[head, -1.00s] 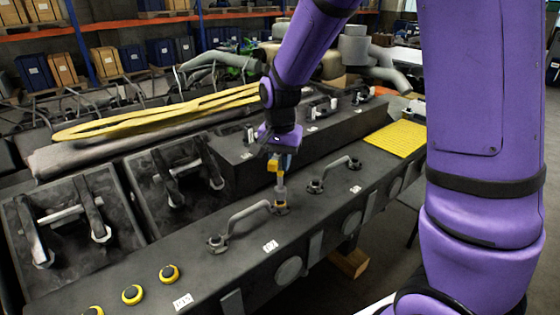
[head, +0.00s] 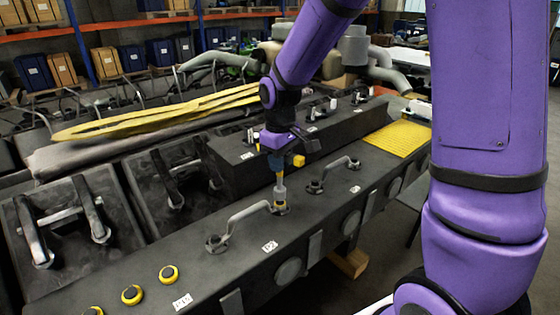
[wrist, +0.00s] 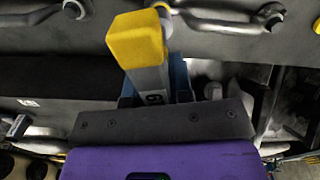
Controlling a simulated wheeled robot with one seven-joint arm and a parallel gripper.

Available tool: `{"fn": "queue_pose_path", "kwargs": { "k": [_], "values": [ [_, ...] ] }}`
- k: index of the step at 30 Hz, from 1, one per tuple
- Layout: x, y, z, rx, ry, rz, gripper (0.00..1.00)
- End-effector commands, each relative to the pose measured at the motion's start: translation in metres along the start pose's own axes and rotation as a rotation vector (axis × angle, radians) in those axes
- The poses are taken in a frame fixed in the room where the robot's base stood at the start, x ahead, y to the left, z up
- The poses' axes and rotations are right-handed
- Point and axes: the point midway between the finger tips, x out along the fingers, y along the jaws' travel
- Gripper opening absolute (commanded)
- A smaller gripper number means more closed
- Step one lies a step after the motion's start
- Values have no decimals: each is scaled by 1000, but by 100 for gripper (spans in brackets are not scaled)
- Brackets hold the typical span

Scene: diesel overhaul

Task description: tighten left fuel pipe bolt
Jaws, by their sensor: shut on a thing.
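My gripper (head: 277,150) is shut on a power tool with a yellow end (head: 298,160) and a grey body. The wrist view shows the tool's yellow end (wrist: 137,40) and grey body between blue fingers (wrist: 180,80). The tool's shaft (head: 280,190) points down, with its tip at the right end fitting of a grey fuel pipe (head: 245,212) on the dark engine block (head: 225,262). The tip covers the bolt there, so I cannot tell how it is seated. The pipe's left end fitting (head: 215,243) is uncovered.
A second grey pipe (head: 335,168) stands farther right along the block. A white label (head: 270,247) sits beside the near pipe. Yellow-ringed caps (head: 132,294) lie at the front left, a yellow grating (head: 400,137) at the right. A raised dark ledge (head: 240,150) runs behind.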

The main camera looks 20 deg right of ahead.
Motion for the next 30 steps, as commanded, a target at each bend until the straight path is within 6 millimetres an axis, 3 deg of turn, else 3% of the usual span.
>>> {"fn": "queue_pose_path", "kwargs": {
  "k": [18, 30],
  "values": [
    [0, 1, 0, -738, 1, -1, 0],
    [0, 1, 0, -806, 0, 0, 0]
  ]
}}
